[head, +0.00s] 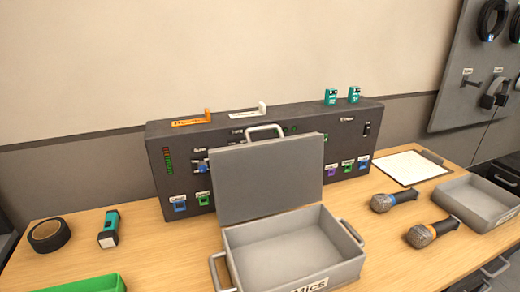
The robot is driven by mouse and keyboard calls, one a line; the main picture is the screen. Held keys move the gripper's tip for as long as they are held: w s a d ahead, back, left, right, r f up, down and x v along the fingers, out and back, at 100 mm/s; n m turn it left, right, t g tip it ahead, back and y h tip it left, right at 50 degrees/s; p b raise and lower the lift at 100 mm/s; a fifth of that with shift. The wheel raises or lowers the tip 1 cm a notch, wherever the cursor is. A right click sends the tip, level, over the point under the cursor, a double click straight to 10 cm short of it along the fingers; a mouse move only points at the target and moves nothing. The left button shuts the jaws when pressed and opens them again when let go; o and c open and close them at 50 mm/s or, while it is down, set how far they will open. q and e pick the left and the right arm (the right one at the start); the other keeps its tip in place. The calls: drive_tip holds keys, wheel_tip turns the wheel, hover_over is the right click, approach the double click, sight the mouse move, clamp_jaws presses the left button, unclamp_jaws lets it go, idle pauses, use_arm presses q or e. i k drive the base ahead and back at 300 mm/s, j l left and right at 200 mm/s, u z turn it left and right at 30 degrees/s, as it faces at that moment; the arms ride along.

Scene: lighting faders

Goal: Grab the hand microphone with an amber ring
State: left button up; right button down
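The hand microphone with an amber ring (432,231) lies on the table at the right, in front of a similar microphone. Its grey mesh head points left and its dark handle points right. The second microphone (395,201), with a blue ring, lies just behind it, a small gap apart. Neither of my grippers shows in the head view.
An open grey case (292,255) labelled "Mics" stands empty at the centre, before a dark fader console (178,158). A grey tray (478,200) sits right of the microphones, a clipboard (408,167) behind them.

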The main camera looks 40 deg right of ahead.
sight(420, 236)
drive_tip(key=z, duration=2.4)
